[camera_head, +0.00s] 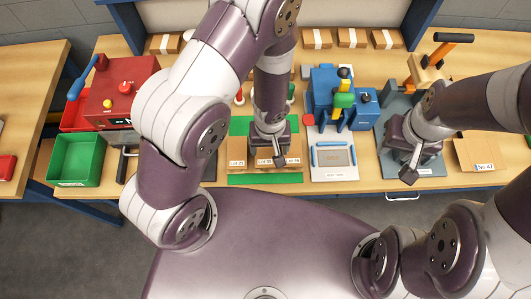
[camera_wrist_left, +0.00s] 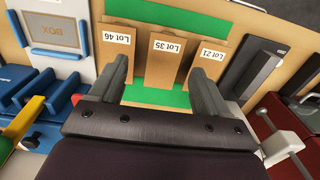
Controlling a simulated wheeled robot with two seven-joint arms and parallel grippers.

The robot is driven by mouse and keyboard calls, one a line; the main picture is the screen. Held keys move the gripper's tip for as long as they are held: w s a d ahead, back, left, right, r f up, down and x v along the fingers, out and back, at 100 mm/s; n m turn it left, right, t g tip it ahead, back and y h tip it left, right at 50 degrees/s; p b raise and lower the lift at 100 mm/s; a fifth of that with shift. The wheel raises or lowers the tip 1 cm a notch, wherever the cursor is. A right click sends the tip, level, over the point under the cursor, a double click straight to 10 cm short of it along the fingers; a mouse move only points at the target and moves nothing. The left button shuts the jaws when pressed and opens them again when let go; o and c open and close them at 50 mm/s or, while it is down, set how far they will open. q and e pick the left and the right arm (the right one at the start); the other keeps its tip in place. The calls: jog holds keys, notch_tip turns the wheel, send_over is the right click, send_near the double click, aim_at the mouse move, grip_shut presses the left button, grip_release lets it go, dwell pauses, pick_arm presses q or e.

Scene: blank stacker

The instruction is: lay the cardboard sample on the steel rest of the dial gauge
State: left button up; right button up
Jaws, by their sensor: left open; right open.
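Three brown cardboard samples lie side by side on a green mat (camera_head: 265,178). Their labels read Lot 46 (camera_wrist_left: 105,70), Lot 35 (camera_wrist_left: 159,72) and Lot 21 (camera_wrist_left: 200,62) in the left wrist view. My left gripper (camera_wrist_left: 162,75) is open and empty above them, its fingers to either side of Lot 35, one overlapping Lot 46 and the other Lot 21. In the head view my left gripper (camera_head: 268,155) partly covers the samples. My right gripper (camera_head: 407,170) is open above a grey plate. I cannot make out the dial gauge or its steel rest; my left arm hides part of the table.
A blue machine (camera_head: 325,85) and a white panel (camera_head: 335,172) stand right of the mat. A red machine (camera_head: 118,85) and a green bin (camera_head: 78,160) are at the left. A cardboard piece (camera_head: 478,153) lies far right. Boxes line the back.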

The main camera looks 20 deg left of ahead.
pick_arm(q)
jog(key=b, duration=0.2)
send_over(265, 163)
jog(key=f, duration=0.4)
jog(key=shift+w+a+f, duration=0.2)
jog(key=shift+f, duration=0.1)
notch_tip(265, 163, down, 3)
jog(key=shift+s+d+r+b, duration=0.1)
jog(key=shift+s+d+b, duration=0.05)
jog(key=shift+b, duration=0.75)
jog(key=shift+d+f, duration=0.2)
jog(key=shift+f, duration=0.2)
jog(key=shift+a, duration=0.25)
pick_arm(e)
jog(key=f, duration=0.2)
jog(key=a+f, duration=0.1)
jog(key=f, duration=0.2)
jog(key=shift+s+a+f, duration=0.1)
pick_arm(q)
jog(key=shift+d+f, duration=0.1)
jog(key=shift+d, duration=0.05)
pick_arm(e)
jog(key=shift+f, duration=0.15)
pick_arm(q)
jog(key=shift+f, duration=0.1)
